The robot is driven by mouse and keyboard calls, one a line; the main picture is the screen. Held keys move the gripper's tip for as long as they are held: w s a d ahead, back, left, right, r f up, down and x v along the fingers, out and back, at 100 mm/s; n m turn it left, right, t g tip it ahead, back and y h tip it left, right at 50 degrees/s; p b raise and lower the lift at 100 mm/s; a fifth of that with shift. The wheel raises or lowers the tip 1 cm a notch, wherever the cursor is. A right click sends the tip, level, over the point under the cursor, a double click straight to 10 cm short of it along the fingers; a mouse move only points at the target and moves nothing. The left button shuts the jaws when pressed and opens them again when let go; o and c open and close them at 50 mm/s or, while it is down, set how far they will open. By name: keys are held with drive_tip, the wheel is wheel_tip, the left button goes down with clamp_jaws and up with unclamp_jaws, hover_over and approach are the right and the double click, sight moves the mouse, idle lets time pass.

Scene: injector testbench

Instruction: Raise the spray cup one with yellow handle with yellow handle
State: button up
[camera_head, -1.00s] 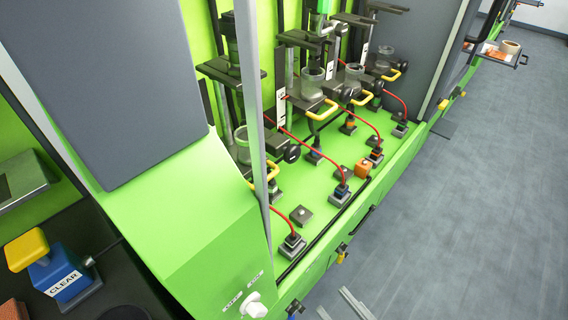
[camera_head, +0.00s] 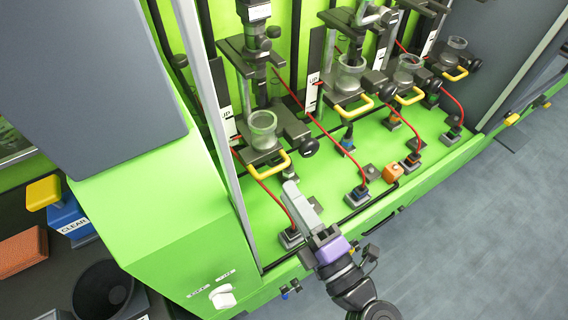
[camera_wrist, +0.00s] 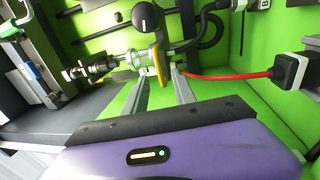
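The nearest spray cup (camera_head: 263,127) is a clear glass cup on a dark holder with a yellow handle (camera_head: 271,165) at its front. It stands at the left end of the row in the head view. My gripper (camera_head: 290,187) is just below and right of that handle. In the wrist view the cup (camera_wrist: 135,60) lies sideways. The yellow handle (camera_wrist: 158,66) shows beyond the two fingertips of my gripper (camera_wrist: 159,76), roughly between them. The fingers are apart and hold nothing. I cannot tell whether a finger touches the handle.
More cups with yellow handles (camera_head: 350,108) stand to the right. Red cables (camera_head: 284,198) arc to sockets on the green bench floor (camera_head: 325,180); one passes close to my gripper. A grey post (camera_head: 212,110) stands left. A blue CLEAR block (camera_head: 68,218) sits lower left.

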sight(274, 168)
drive_tip(key=p+x, duration=0.1)
drive_tip(key=x, duration=0.6)
clamp_jaws()
idle(1.4)
